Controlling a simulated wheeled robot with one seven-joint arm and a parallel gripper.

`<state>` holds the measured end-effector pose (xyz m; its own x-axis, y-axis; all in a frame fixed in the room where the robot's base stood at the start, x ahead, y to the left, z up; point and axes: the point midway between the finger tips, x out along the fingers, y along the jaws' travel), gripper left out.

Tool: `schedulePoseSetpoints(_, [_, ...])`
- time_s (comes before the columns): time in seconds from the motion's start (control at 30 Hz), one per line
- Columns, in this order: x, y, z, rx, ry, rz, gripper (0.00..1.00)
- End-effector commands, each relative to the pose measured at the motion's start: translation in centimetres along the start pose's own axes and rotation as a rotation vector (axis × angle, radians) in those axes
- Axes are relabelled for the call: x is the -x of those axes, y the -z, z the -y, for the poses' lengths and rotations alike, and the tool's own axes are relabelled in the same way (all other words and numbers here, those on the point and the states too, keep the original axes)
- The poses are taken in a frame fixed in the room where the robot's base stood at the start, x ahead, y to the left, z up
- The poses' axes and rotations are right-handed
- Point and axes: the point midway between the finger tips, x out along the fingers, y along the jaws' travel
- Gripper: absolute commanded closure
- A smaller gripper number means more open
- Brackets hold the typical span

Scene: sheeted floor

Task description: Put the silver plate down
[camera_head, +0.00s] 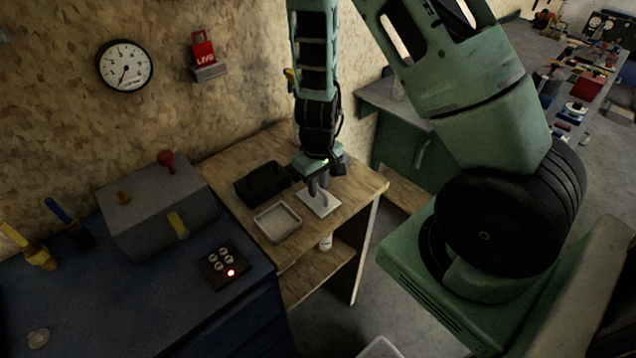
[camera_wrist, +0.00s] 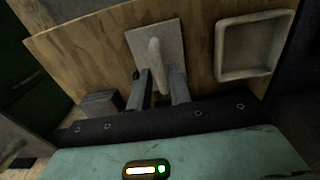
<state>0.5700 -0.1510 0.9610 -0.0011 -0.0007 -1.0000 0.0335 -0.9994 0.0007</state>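The silver plate (camera_head: 311,205) is a pale square with an upright handle, over the right part of the wooden table. It looks flat on or very close to the tabletop; I cannot tell if there is a small gap. My gripper (camera_head: 319,186) points down at it. In the wrist view the plate (camera_wrist: 172,40) lies ahead of the fingers. My gripper (camera_wrist: 160,78) has its two fingers close on either side of the plate's handle and appears shut on it. The fingers hide part of the handle.
A shallow pale square tray (camera_head: 259,228) sits left of the plate on the wooden table (camera_head: 362,178). A black box (camera_head: 262,184) stands behind the tray. A blue workbench (camera_head: 120,300) with a button box (camera_head: 223,268) is at the left.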

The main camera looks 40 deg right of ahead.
Motion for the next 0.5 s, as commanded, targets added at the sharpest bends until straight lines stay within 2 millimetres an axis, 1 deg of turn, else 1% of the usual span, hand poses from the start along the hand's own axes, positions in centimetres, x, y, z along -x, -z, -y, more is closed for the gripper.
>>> schedulePoseSetpoints(0.33, [0.2, 0.0, 0.0, 0.000, 0.000, 0.000, 0.68])
schedulePoseSetpoints(0.43, [0.9, 0.1, 0.0, 0.002, -0.001, -0.002, 0.68])
schedulePoseSetpoints(0.5, [1.9, 0.1, 0.1, 0.004, -0.001, -0.003, 0.68])
